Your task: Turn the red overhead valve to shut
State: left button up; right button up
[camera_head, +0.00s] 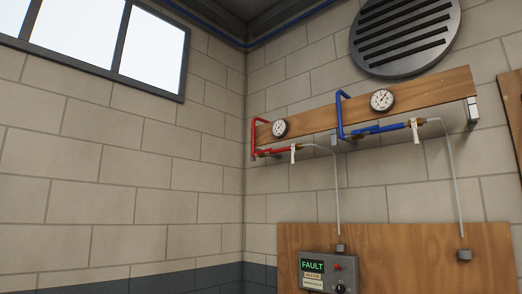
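A red pipe (253,130) runs on a wooden board high on the wall, with a brass fitting (264,153) at its lower left end. A small valve with a pale handle (293,155) sits at the right end of the red pipe; the handle hangs downward. A round gauge (280,128) is mounted above it. A blue pipe (375,130) to the right has a similar valve with a pale handle (415,133), also pointing down. Neither of my grippers is in view.
The wooden board (440,88) is held by metal brackets. Thin grey tubes run down from both valves to a lower wooden panel (410,250). A grey control box (328,272) there shows "FAULT". A round vent (405,35) is above; a window (95,40) is left.

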aim_at(260, 152)
jog(key=i+l, duration=0.15)
jog(key=i, duration=0.45)
jog(key=i+l, duration=0.2)
jog(key=i, duration=0.4)
jog(key=i+j+z, duration=0.1)
jog(key=i+j, duration=0.1)
jog(key=j, duration=0.1)
